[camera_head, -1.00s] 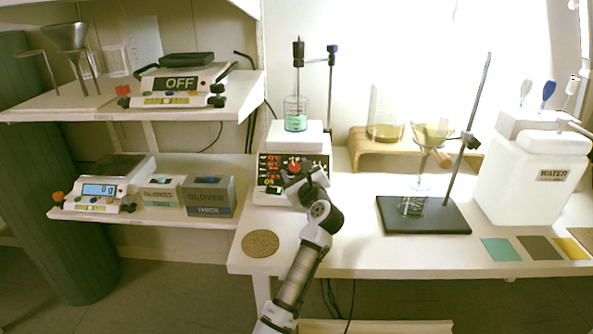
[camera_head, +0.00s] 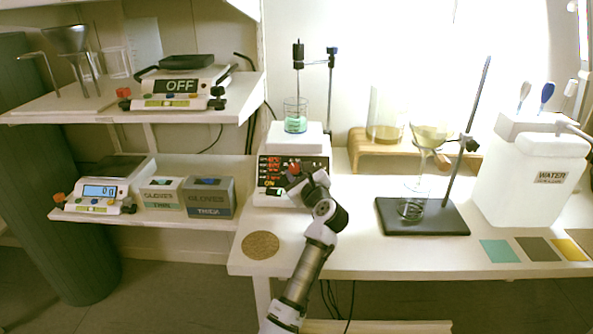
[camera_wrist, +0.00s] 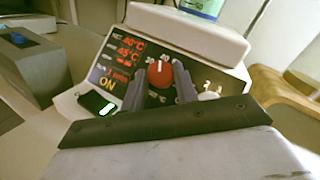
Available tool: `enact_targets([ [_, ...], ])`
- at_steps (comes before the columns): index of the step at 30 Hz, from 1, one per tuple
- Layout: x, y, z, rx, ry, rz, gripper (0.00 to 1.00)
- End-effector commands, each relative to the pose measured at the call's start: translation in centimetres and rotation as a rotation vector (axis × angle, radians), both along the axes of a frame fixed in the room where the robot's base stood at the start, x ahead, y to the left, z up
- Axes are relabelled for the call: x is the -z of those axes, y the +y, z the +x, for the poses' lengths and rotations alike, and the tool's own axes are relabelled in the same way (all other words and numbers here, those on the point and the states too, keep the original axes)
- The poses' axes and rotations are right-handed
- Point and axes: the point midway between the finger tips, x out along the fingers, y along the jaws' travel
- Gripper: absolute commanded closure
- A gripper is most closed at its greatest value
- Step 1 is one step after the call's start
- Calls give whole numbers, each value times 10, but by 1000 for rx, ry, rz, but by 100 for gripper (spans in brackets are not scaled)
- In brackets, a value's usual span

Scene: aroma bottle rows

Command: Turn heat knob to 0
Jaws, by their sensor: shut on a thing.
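The hot plate (camera_head: 294,135) stands on the bench with a white top and a black front panel (camera_wrist: 124,62). The red heat knob (camera_wrist: 160,73) is on that panel, with a white pointer mark near its upper edge and a dial scale around it. The panel's red display shows 40°C and 45°C, with a yellow "ON" below. My gripper (camera_wrist: 160,84) reaches the panel from the front, its two dark fingers shut on either side of the knob. In the head view my gripper (camera_head: 296,178) partly covers the panel, and the knob is small there.
A beaker (camera_head: 296,115) of green liquid sits on the hot plate under a stirrer. A cork mat (camera_head: 260,245) lies on the bench front left. A glove box (camera_head: 210,198) stands on the left shelf. A stand base (camera_head: 450,222) is to the right.

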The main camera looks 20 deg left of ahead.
Motion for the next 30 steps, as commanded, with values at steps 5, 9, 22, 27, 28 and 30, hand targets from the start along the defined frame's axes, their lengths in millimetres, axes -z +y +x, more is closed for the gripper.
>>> enact_targets([
  [5, -6, -3, 2, -78, -24, -94, 93],
  [9, -8, -5, 4, -160, -51, -188, 93],
  [22, -13, -5, 7, -424, -139, -489, 93],
  [27, -14, -5, 8, -528, -173, -609, 93],
  [28, -14, -5, 9, -546, -178, -629, 93],
  [30, -15, -4, 9, -589, -193, -678, 93],
])
